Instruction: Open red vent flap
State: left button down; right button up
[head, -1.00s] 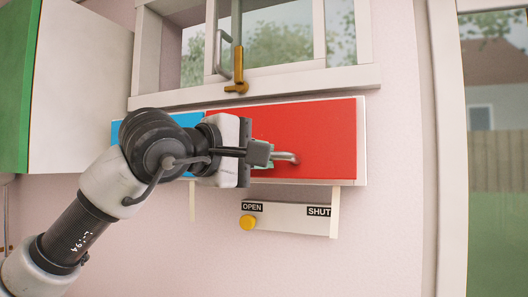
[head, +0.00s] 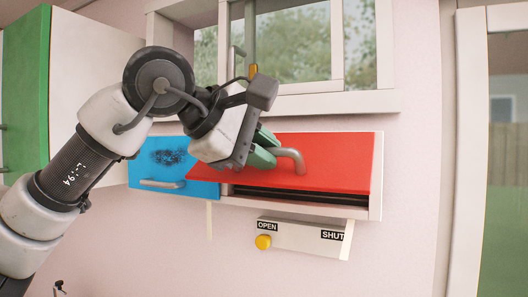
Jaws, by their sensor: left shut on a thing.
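The red vent flap (head: 335,158) is on the wall below the window. Its lower edge is swung out and up, and a dark slatted opening (head: 300,197) shows beneath it. The handle's left end is hidden by the fingers. My right gripper is not in view.
A blue flap (head: 155,165) with a dark speckled patch and its own handle is at the left. Below is a slider bar marked OPEN and SHUT, with a yellow knob (head: 263,242) at the OPEN end. A window (head: 300,45) is above; a white cabinet (head: 95,90) stands left.

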pick_arm(q)
jog(key=shift+r, duration=0.25)
jog(key=c, duration=1.4)
grip_release()
jog(key=shift+s+a, duration=0.1)
jog(key=shift+a, duration=0.15)
jog(key=shift+b+v, duration=1.4)
jog(key=shift+v, duration=3.75)
